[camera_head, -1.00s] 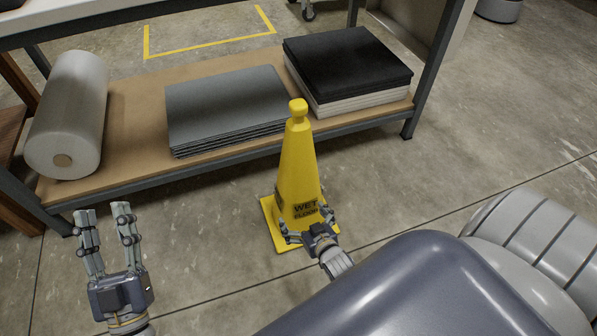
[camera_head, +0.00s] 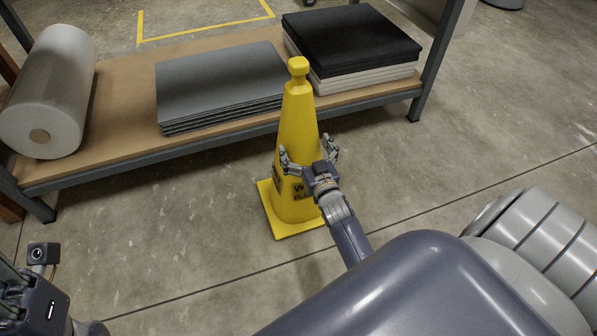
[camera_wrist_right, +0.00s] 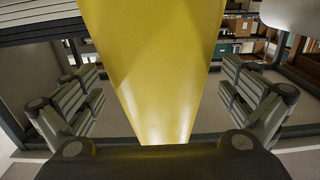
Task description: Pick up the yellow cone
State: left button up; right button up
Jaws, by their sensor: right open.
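The yellow cone (camera_head: 297,125) stands upright on the floor in front of the shelf, with a square base and dark lettering on its side. My right gripper (camera_head: 309,153) is open at about the cone's mid-height, with one finger on each side of it. The palm hides part of the lettering. In the right wrist view the cone (camera_wrist_right: 160,60) fills the space between the open fingers, with gaps visible on both sides. Only part of my left arm shows at the bottom left corner; its fingers are out of view.
Behind the cone is a low shelf (camera_head: 120,125) with a roll of wrap (camera_head: 52,90), a stack of grey sheets (camera_head: 215,85) and a stack of black and white boards (camera_head: 350,45). The concrete floor is clear on both sides of the cone.

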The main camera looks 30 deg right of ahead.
jog(key=b+x, duration=0.2)
jog(key=x, duration=0.3)
jog(key=shift+d+b, duration=0.1)
jog(key=shift+b, duration=0.25)
jog(key=c, duration=1.8)
jog(key=shift+w+r, duration=0.1)
jog(key=shift+r, duration=0.15)
